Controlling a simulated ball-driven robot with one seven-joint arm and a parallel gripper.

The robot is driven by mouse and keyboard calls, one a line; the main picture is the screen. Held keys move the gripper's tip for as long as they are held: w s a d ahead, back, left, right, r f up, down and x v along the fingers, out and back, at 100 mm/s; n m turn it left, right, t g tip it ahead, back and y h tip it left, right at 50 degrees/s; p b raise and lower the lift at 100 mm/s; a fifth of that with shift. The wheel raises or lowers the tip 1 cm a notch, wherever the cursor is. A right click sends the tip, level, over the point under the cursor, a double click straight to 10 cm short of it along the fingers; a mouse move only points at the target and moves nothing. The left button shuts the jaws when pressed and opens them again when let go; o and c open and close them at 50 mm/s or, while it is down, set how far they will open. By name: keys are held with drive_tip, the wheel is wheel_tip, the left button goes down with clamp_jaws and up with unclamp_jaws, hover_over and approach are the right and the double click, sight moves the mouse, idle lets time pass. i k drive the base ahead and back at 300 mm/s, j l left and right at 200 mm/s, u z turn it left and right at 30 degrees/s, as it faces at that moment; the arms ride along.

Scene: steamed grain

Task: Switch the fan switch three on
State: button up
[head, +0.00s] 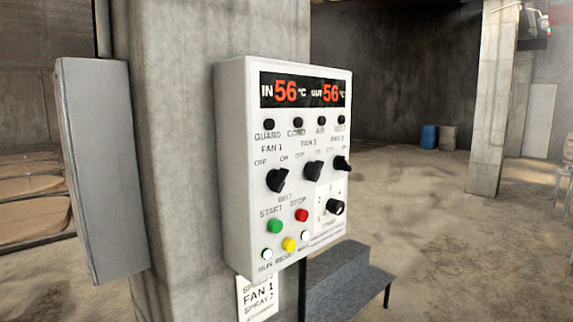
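A white control panel (232,165) is mounted on a concrete pillar in the middle of the view, turned at an angle. Below its display is a row of black rotary knobs. The third knob (342,163), at the right edge of the panel, sits under a label that is hard to read. It is seen nearly side-on, so I cannot tell its setting for sure. The fan 1 knob (278,180) and fan 2 knob (314,170) are to its left. My gripper is not in view.
A red display (304,91) reads 56 °C twice. Below are a green button (275,226), red button (302,215) and another black knob (335,207). A grey box (93,170) is on the pillar's left, dark steps (342,275) below right. Open floor lies right.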

sight(339, 162)
drive_tip(key=i+l, duration=0.3)
drive_tip(key=i, duration=0.2)
drive_tip(key=i+l+z, duration=0.1)
drive_tip(key=i+l, duration=0.2)
drive_tip(key=i, duration=0.2)
drive_tip(key=i+l+z, duration=0.1)
drive_tip(key=i, duration=0.45)
drive_tip(key=i+l, duration=0.35)
drive_tip(key=i, duration=0.15)
